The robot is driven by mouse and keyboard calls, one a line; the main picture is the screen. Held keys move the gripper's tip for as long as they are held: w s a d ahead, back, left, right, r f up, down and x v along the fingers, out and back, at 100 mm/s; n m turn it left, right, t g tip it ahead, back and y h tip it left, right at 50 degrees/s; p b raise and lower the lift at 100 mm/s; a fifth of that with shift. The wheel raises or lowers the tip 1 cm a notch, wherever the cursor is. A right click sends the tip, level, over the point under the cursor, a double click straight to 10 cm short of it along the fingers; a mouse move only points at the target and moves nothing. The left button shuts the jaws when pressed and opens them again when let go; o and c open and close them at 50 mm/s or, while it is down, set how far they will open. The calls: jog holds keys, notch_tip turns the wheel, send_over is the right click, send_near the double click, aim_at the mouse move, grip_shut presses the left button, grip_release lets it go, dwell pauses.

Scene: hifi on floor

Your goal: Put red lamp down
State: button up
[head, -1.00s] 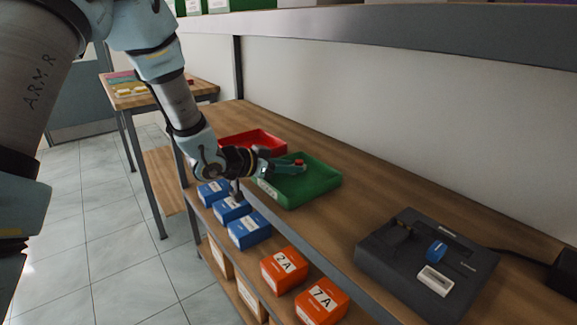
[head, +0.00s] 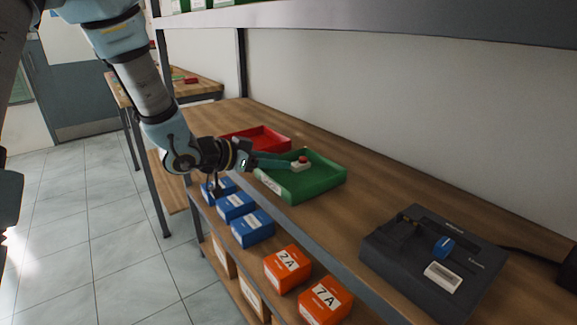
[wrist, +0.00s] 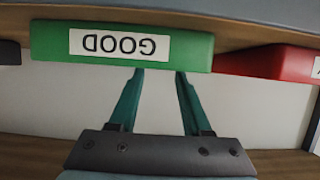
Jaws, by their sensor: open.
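The red lamp (head: 304,159), a red cap on a small white base, sits upright inside the green tray (head: 323,188) on the workbench in the head view. My gripper (head: 288,163) is open and empty, just left of the lamp, its fingers reaching over the tray's left side. In the wrist view the two teal fingers (wrist: 158,72) are spread apart with nothing between them. That view shows the green tray's front wall (wrist: 190,48) upside down, with a GOOD label. The lamp is hidden there.
A red tray (head: 276,140) stands behind the green one. A dark device (head: 400,275) with a blue part sits at the bench's right. Blue boxes (head: 252,230) and orange boxes (head: 325,300) fill the shelf below. An upper shelf (head: 400,25) overhangs the bench.

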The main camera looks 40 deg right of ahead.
jog(key=v, duration=0.6)
jog(key=shift+b, duration=0.3)
jog(key=w+a+f+n+t+y, duration=0.2)
jog(key=w+a+n+t+y, duration=0.45)
jog(key=w+a, duration=0.8)
jog(key=s+a+f+n+y, duration=0.2)
jog(key=a+n+y, duration=0.35)
jog(key=a, duration=1.05)
jog(key=s+a+n+g+y, duration=0.1)
jog(key=s+a+n+g, duration=0.3)
jog(key=s+a, duration=0.5)
jog(key=shift+s+a+f+n, duration=0.3)
jog(key=shift+s+f+n, duration=0.15)
jog(key=shift+s+n, duration=0.35)
